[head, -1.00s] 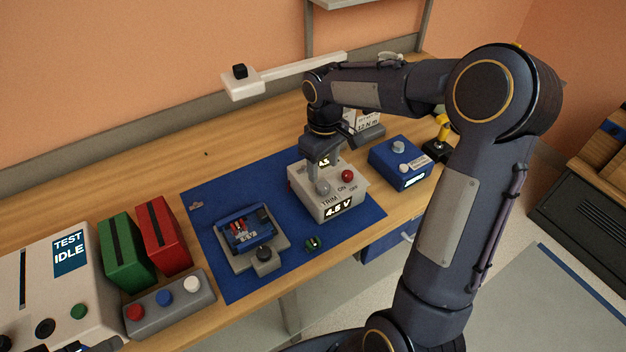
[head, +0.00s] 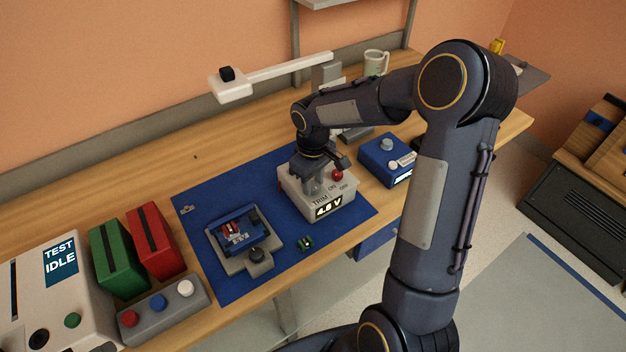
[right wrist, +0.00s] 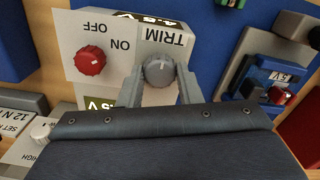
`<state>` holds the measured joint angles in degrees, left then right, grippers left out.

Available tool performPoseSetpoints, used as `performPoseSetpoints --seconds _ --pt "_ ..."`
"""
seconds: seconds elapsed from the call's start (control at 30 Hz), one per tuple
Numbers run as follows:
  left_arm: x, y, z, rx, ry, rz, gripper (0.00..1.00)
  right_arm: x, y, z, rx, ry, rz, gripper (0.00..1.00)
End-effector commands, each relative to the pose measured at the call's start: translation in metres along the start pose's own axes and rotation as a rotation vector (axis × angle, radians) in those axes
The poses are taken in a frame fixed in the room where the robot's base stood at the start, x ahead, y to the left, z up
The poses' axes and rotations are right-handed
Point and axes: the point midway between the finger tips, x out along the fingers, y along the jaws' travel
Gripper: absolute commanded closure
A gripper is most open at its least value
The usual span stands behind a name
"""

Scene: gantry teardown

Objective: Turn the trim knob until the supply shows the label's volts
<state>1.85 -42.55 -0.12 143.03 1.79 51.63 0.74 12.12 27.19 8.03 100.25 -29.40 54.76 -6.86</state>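The supply (head: 290,180) is a pale box on the blue mat, with a red ON/OFF knob (head: 338,175) and a lit front display (head: 329,206) that looks like 4.6 V, though the digits are small. The grey trim knob (right wrist: 159,71) sits beside the word TRIM in the right wrist view. My right gripper (right wrist: 160,78) points down with one finger on each side of this knob, seemingly touching it. In the head view the gripper (head: 312,186) mostly hides the knob. A small module in a grey cradle (head: 235,262) bears a volts label (right wrist: 281,76), hard to read. My left gripper is out of view.
A blue box with knobs (head: 388,158) stands just right of the supply. A small green part (head: 305,242) lies on the blue mat (head: 205,203). Green (head: 118,258) and red (head: 155,240) blocks, a button box (head: 165,308) and a tester (head: 40,285) are at left.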

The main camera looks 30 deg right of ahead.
Motion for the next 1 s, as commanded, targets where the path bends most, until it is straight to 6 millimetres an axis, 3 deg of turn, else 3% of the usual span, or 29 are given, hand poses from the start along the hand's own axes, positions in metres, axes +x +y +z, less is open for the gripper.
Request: performPoseSetpoints --seconds 0.07,0.47,1.0 --pt "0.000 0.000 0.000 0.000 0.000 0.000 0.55 0.000 0.000 0.000 0.000 0.000 0.000 0.91" --pt "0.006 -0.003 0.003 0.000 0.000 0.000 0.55 0.001 0.000 -0.001 0.086 0.003 0.001 0.91" --pt "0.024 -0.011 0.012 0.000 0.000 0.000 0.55 0.000 0.001 -0.001 0.492 0.004 0.002 0.91"
